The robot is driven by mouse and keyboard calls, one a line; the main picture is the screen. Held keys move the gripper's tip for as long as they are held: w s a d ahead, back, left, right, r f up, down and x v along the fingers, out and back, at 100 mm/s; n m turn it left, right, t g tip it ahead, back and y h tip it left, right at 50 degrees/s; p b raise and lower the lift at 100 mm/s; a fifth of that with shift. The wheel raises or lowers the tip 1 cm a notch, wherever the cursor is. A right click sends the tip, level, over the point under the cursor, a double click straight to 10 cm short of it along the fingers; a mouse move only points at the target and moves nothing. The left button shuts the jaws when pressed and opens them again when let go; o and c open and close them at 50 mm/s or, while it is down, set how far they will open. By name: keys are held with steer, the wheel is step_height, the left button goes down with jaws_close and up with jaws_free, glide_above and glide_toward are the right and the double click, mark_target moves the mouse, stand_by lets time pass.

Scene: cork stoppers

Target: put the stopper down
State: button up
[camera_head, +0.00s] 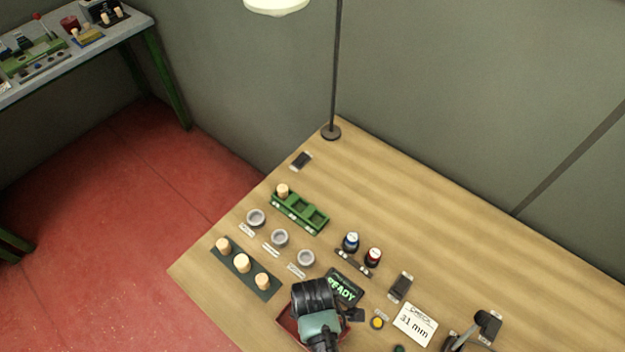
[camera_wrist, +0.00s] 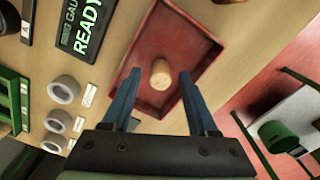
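A cork stopper (camera_wrist: 160,74) is in the red tray (camera_wrist: 207,52), seen in the wrist view. My gripper (camera_wrist: 158,76) is open above it, with one blue finger on each side and a gap between each finger and the stopper. In the head view my arm covers most of the red tray (camera_head: 287,328) and hides this stopper. A green holder (camera_head: 313,219) has one stopper (camera_head: 283,190) in its far-left slot; its other two slots look empty. Three more stoppers (camera_head: 242,263) stand on a dark strip (camera_head: 262,284).
Three grey rings (camera_head: 279,238) with labels stand between the strip and the green holder. A display (camera_head: 343,288) reads READY. A card (camera_head: 415,324) reads 31 mm. The table's back right is clear.

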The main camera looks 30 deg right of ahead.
step_height(320, 180, up, 12)
steer(key=shift+r, duration=0.2)
stand_by(0.5)
